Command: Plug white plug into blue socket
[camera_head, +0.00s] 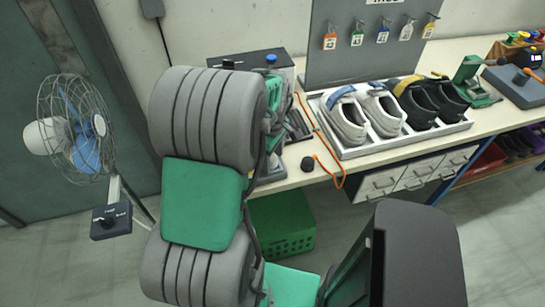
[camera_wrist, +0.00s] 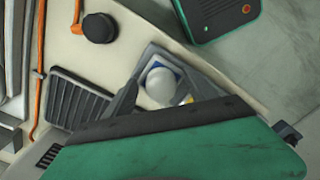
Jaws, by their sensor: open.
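In the wrist view, a white rounded piece (camera_wrist: 160,84), apparently the white plug, lies between the two fingers of my gripper (camera_wrist: 163,79). The fingers are open, one on each side of it; whether either touches it is unclear. Blue patches show around the white piece, inside a pale square frame; I cannot tell whether this is the blue socket or how deep the piece sits. My arm covers this spot in the head view. There, a blue round part (camera_head: 271,58) stands on a dark box (camera_head: 245,64) at the back; I cannot tell if it is a socket.
A dark round cap (camera_wrist: 98,28), an orange cord (camera_wrist: 40,75) and a ribbed dark tray (camera_wrist: 75,100) lie near my gripper. In the head view, a tray (camera_head: 349,153) holds white and black shoes on the workbench. A fan (camera_head: 75,135) stands left; a green crate (camera_head: 283,243) sits below.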

